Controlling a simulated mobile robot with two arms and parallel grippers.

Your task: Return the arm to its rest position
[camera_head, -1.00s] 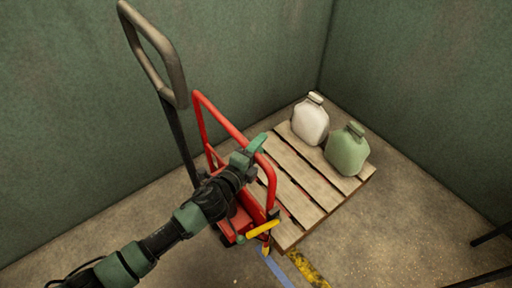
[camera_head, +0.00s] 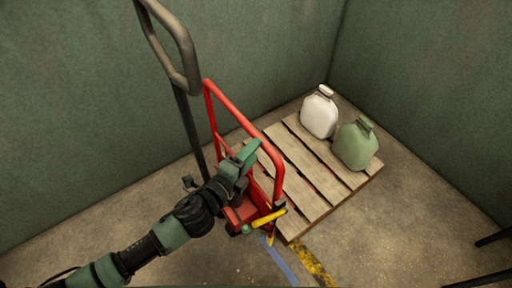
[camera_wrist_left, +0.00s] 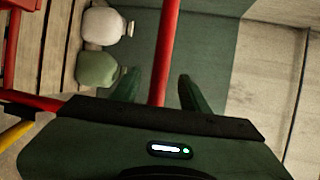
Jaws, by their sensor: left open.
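My left arm comes in from the lower left in the head view, and its gripper (camera_head: 250,152) is beside the red frame of the pallet jack (camera_head: 238,116). In the left wrist view the two green fingers of my left gripper (camera_wrist_left: 160,92) stand apart, with a red bar (camera_wrist_left: 166,50) showing between them. I cannot tell whether the bar lies within the jaws or beyond them. The jack's grey loop handle (camera_head: 188,55) rises at the upper left. My right gripper is not in view.
A wooden pallet (camera_head: 293,159) lies on the floor with a white jug (camera_head: 319,114) and a green jug (camera_head: 355,147) on it. Green walls close in behind. A yellow lever (camera_head: 268,218) sticks out low on the jack. Open floor (camera_head: 410,215) lies at right.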

